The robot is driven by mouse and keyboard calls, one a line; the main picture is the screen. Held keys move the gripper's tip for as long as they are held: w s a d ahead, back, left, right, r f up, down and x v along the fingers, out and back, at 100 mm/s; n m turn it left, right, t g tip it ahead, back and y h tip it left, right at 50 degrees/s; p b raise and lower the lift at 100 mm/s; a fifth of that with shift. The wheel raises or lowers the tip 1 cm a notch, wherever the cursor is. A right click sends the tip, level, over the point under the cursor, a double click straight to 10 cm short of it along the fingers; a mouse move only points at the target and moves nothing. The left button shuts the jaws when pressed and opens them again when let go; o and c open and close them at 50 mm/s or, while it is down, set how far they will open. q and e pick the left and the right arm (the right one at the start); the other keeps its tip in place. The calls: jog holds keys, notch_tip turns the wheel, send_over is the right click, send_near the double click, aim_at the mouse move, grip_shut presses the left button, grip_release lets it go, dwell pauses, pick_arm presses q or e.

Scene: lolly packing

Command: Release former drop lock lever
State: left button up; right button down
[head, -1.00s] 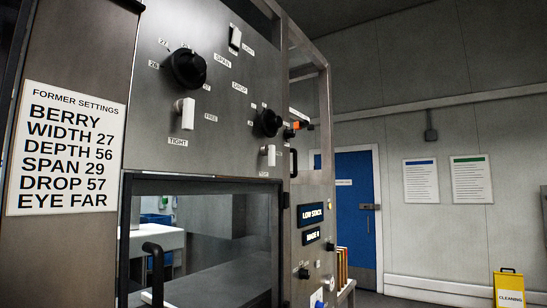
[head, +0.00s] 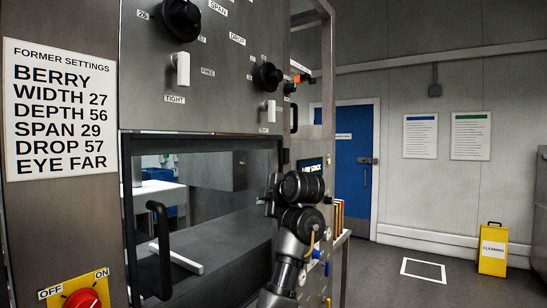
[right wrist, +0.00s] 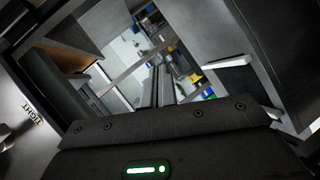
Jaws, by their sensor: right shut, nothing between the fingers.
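The drop knob (head: 267,75) is black and sits on the grey machine panel beside a "DROP" label (head: 237,39). Below it is the white drop lock lever (head: 269,109), pointing down toward a small label too small to read surely. My right gripper (head: 270,190) is in front of the machine, below that lever and apart from it. In the right wrist view its fingers (right wrist: 161,84) are together and empty. A "TIGHT" label (right wrist: 33,113) and part of a pale lever show at that view's left edge; I cannot tell which lever it is. My left gripper is not in view.
Another black knob (head: 182,18) and white lever (head: 182,68) are further left. A window with a black handle (head: 160,250) is below. A settings sign (head: 60,110) reads DROP 57. A red off/on switch (head: 83,299) is at lower left.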

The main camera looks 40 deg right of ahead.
jog(key=s+d+r+n+t+y, duration=0.1)
jog(key=s+r+n+t, duration=0.1)
jog(key=r, duration=1)
jog(key=s+d+r+n+t+y, duration=0.1)
jog(key=s+r+n, duration=0.3)
jog(key=r, duration=0.9)
jog(key=s+t+y, duration=0.1)
jog(key=s, duration=0.2)
